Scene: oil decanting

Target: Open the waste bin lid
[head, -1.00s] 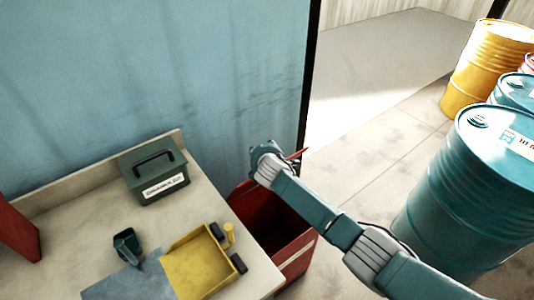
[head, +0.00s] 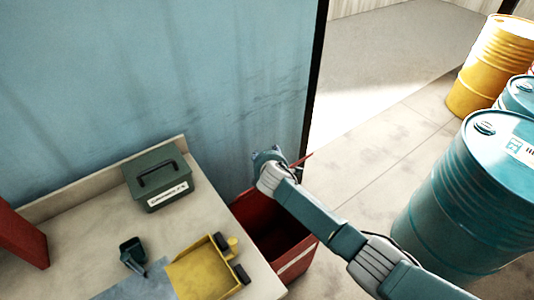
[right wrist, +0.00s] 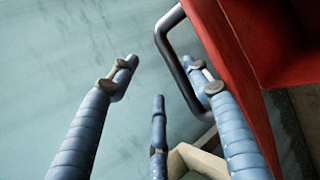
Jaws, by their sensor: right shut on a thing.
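The red waste bin (head: 299,262) stands between the table and the floor area, and its dark inside shows from above. A red lid edge (head: 304,160) sticks up beside my right gripper (head: 267,155); the lid looks raised, and my arm hides most of it. In the right wrist view, the red lid (right wrist: 232,75) fills the upper right, with a dark bar handle (right wrist: 170,65) on it. My left gripper is out of view.
The table (head: 75,225) holds a green box (head: 160,185), a yellow tray (head: 205,268) and a small dark green tool (head: 132,252). A blue wall (head: 150,80) stands behind. Teal (head: 475,190) and yellow (head: 490,65) drums stand at right, with free floor between.

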